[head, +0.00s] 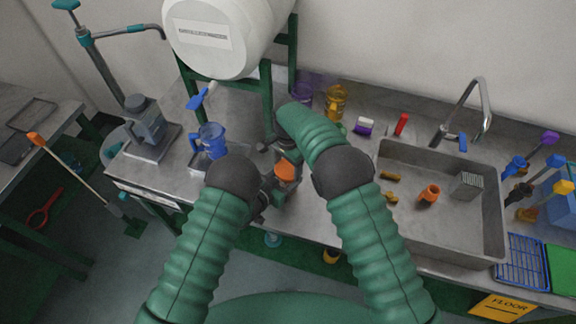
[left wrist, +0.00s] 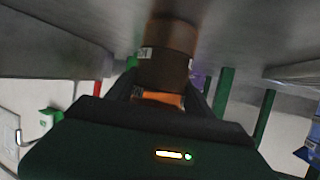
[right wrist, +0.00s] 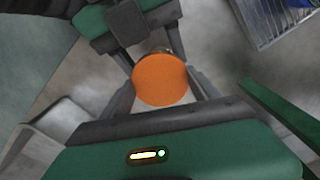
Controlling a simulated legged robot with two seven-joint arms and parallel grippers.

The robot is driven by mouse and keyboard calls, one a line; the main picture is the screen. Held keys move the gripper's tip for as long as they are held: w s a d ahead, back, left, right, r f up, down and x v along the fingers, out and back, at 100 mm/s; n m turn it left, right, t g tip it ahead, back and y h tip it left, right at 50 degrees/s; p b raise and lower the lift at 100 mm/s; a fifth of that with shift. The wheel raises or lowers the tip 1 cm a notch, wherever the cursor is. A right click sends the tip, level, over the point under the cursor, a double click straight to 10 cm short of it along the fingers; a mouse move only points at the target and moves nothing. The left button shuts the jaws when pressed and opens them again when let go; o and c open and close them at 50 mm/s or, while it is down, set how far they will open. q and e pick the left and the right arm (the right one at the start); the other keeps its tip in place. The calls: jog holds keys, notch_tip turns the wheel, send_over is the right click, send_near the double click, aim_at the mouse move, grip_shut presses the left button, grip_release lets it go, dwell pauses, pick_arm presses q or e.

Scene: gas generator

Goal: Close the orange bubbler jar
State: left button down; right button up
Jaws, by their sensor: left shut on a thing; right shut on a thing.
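The orange bubbler jar shows as an orange round top (head: 287,172) near the front edge of the counter, between my two grippers. In the right wrist view the orange disc-shaped lid (right wrist: 161,80) lies between the fingers of my right gripper (right wrist: 160,85), which is shut on it from above. In the left wrist view a dark brown jar body (left wrist: 165,62) with small labels stands between the fingers of my left gripper (left wrist: 160,92), which is shut on it from the side. An orange part shows at its near end. The seam between lid and jar is hidden.
A blue jug (head: 211,138) stands on a tray at the left. A sink (head: 440,235) with an orange piece (head: 429,194) in it is at the right. A white tank (head: 225,35) on a green stand is behind. Purple and yellow vessels (head: 335,100) stand at the back.

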jog(key=m, duration=0.7)
jog(key=shift+w+a, duration=0.1)
jog(key=shift+a, duration=0.05)
jog(key=m, duration=0.8)
jog(key=shift+w, duration=0.15)
jog(key=o, duration=1.4)
jog(key=shift+o, duration=0.2)
jog(key=shift+r, duration=2.25)
